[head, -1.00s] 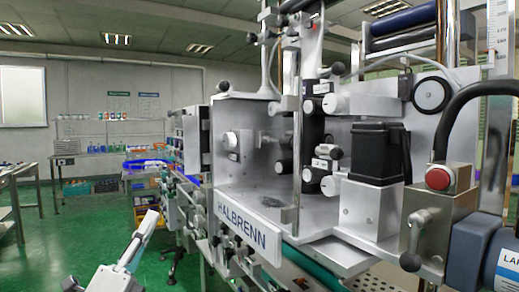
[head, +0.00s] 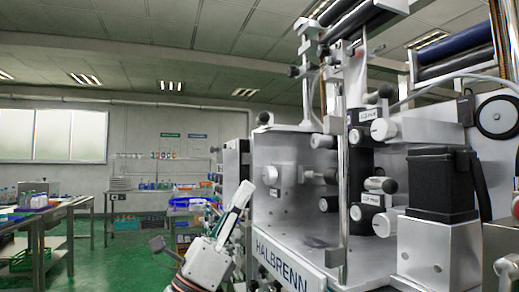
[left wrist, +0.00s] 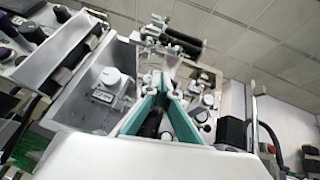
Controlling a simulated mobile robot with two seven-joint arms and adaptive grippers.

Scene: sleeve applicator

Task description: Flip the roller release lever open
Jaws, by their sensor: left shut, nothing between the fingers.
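The sleeve applicator (head: 286,220), a grey metal machine marked HALBRENN, fills the right half of the head view. On its face are several levers and knobs, including a grey lever with a black end (head: 381,185) above a small labelled plate and a similar one higher up (head: 379,95). The labels are too small to tell which is the roller release lever. My left gripper (head: 242,194) is shut and empty, left of the machine's open bay and apart from the levers. In the left wrist view its teal-lined fingers (left wrist: 161,85) meet, pointing toward the machine.
A black box-shaped unit (head: 440,183) on a metal block stands right of the levers. A vertical metal post (head: 343,210) stands in front of the bay. Benches (head: 35,228) and shelves lie far left, with open green floor (head: 115,262) between.

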